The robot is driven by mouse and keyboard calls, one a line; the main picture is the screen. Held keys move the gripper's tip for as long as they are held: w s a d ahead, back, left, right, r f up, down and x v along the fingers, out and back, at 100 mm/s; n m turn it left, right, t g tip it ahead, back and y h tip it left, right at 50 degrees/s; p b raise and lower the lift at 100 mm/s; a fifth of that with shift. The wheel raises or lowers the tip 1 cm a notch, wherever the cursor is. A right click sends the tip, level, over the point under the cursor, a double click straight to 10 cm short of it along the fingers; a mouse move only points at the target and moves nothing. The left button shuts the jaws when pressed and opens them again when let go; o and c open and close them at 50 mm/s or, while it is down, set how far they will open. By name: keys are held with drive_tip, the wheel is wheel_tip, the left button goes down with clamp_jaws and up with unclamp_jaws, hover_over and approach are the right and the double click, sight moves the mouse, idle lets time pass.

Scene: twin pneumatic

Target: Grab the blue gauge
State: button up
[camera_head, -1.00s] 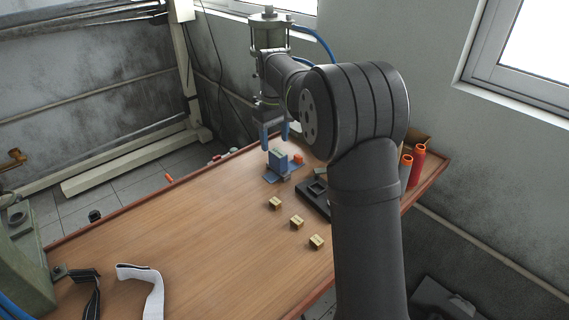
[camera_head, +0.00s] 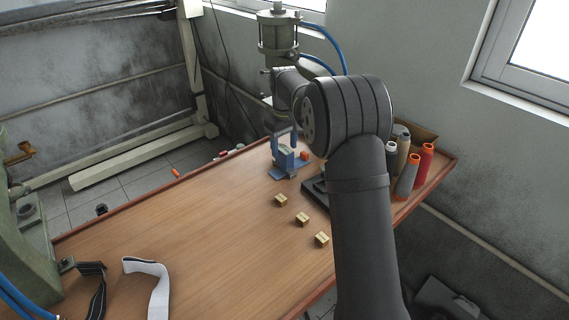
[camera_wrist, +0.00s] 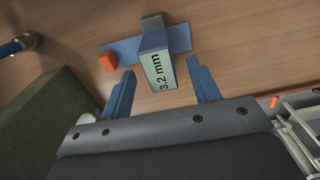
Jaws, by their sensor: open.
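The blue gauge (camera_wrist: 152,43) is a block with a pale label reading "3.2 mm". It sits on a flat blue strip (camera_wrist: 180,38) on the table. In the head view the gauge (camera_head: 287,158) stands near the table's far end. My gripper (camera_wrist: 163,80) is open, its two blue fingers apart. In the wrist view the labelled block lies between and slightly ahead of the fingertips, with a gap visible on each side. In the head view my gripper (camera_head: 283,140) is right at the gauge, and its fingers partly overlap it.
A dark tray (camera_head: 315,192) and several brass blocks (camera_head: 302,219) are nearer. Several thread spools (camera_head: 407,176) stand at the right edge. A green machine body (camera_wrist: 45,120) is at the wrist view's left.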

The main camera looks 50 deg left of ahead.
sight(284, 159)
drive_tip(key=shift+f, duration=2.95)
drive_tip(key=shift+r, duration=0.1)
clamp_jaws()
